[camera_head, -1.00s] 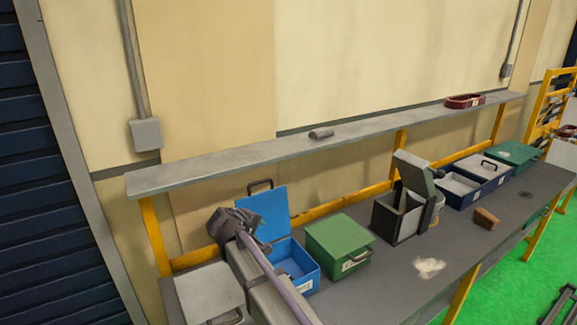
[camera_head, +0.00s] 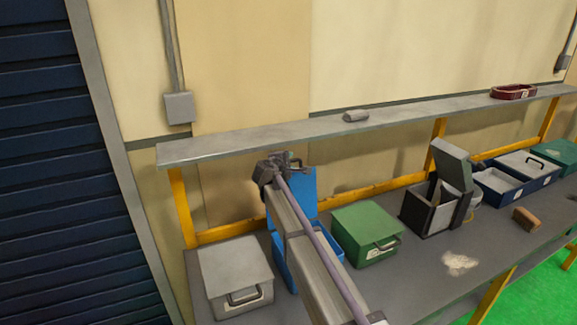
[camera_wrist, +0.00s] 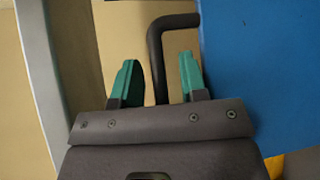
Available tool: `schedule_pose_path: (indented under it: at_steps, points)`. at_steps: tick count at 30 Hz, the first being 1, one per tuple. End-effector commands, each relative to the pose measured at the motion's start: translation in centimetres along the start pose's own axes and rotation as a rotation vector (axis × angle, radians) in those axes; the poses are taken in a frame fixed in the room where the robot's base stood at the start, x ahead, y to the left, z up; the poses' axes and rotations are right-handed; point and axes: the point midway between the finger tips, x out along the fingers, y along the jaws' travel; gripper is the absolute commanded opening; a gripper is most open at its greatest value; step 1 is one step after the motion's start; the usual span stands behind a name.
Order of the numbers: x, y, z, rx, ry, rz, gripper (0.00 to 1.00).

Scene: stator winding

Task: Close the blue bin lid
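The blue bin (camera_head: 322,238) stands on the grey bench, partly hidden behind my arm. Its blue lid (camera_head: 304,187) stands open, roughly upright, at the back of the bin, and fills the right of the wrist view (camera_wrist: 265,70). The lid's black handle (camera_wrist: 157,62) shows in the wrist view. My gripper (camera_head: 292,160) is at the lid's top edge. In the wrist view its green fingertips (camera_wrist: 160,76) are apart, one on each side of the handle bar. Gaps show on both sides of the bar, so the gripper is open.
A closed grey bin (camera_head: 235,262) is to the left and a closed green bin (camera_head: 365,222) to the right. A dark bin (camera_head: 430,212) with a raised lid stands farther right. A grey shelf (camera_head: 250,145) runs along the wall just above my gripper.

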Motion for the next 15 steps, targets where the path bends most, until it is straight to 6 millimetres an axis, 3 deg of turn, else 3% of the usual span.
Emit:
schedule_pose_path:
  at_steps: [8, 15]
  points:
    - [0.27, 0.02, 0.05, 0.0, 0.0, 0.0, 0.38]
    - [0.25, 0.02, 0.05, 0.001, 0.0, -0.001, 0.15]
